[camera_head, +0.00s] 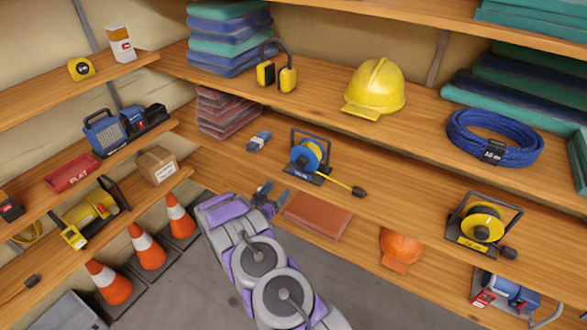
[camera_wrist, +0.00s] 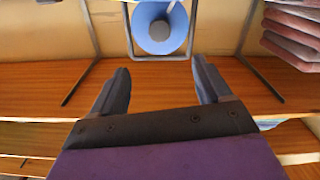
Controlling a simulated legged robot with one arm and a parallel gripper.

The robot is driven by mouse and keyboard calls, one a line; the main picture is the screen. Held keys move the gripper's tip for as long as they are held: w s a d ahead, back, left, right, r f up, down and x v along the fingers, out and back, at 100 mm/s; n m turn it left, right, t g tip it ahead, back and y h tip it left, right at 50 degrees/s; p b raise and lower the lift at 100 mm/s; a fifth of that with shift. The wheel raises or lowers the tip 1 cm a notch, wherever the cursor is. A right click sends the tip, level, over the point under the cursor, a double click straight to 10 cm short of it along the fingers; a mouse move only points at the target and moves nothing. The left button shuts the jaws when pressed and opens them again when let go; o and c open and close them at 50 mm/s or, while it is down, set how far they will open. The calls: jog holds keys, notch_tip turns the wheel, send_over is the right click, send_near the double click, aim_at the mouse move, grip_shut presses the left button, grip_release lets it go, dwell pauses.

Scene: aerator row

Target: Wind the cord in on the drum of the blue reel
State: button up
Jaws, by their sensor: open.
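The blue reel (camera_head: 307,155) stands on the middle shelf of the back wall in a dark frame. Its yellow cord (camera_head: 340,182) runs out to the right along the shelf and ends in a black plug (camera_head: 358,191). In the wrist view the reel's blue drum face (camera_wrist: 143,30) with a grey hub shows at the top centre, beyond the fingertips. My gripper (camera_head: 268,190) is just in front of and below the reel, apart from it. In the wrist view my gripper (camera_wrist: 160,80) has its two fingers spread with nothing between them.
A yellow reel (camera_head: 482,222) stands farther right on a shelf. A blue-grey item (camera_head: 258,141) and stacked reddish cloths (camera_head: 225,115) lie left of the blue reel. A brown-red flat item (camera_head: 318,215) and an orange helmet (camera_head: 400,248) are lower. Traffic cones (camera_head: 150,248) stand at left.

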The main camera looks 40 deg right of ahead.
aim_at(300, 165)
jog(key=b+x, duration=0.3)
jog(key=x, duration=1.4)
jog(key=shift+c, duration=0.2)
jog(key=c, duration=1)
